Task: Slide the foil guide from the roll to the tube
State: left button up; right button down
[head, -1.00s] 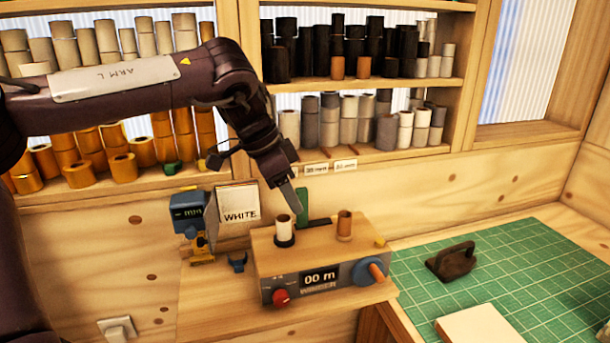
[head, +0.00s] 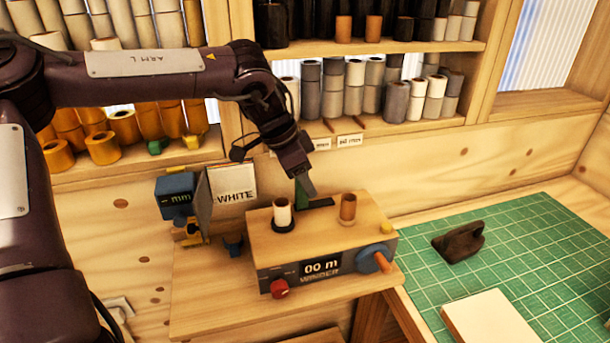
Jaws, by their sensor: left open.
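The winder (head: 278,250) is a wooden-topped box with a "00 m" display. The arm hides part of the guide. My right gripper is not in view.
A red knob (head: 279,289) and a blue crank (head: 373,259) are on the winder's front. A blue mm gauge (head: 175,197) and a WHITE card (head: 234,184) stand at the left. Shelves of rolls are behind. The green mat (head: 530,240) holds a dark tool (head: 459,242) and a pale block (head: 490,318).

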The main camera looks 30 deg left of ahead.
pick_arm(q)
jog(key=shift+f, duration=0.1)
jog(key=shift+d, duration=0.1)
jog(key=c, duration=0.3)
grip_shut()
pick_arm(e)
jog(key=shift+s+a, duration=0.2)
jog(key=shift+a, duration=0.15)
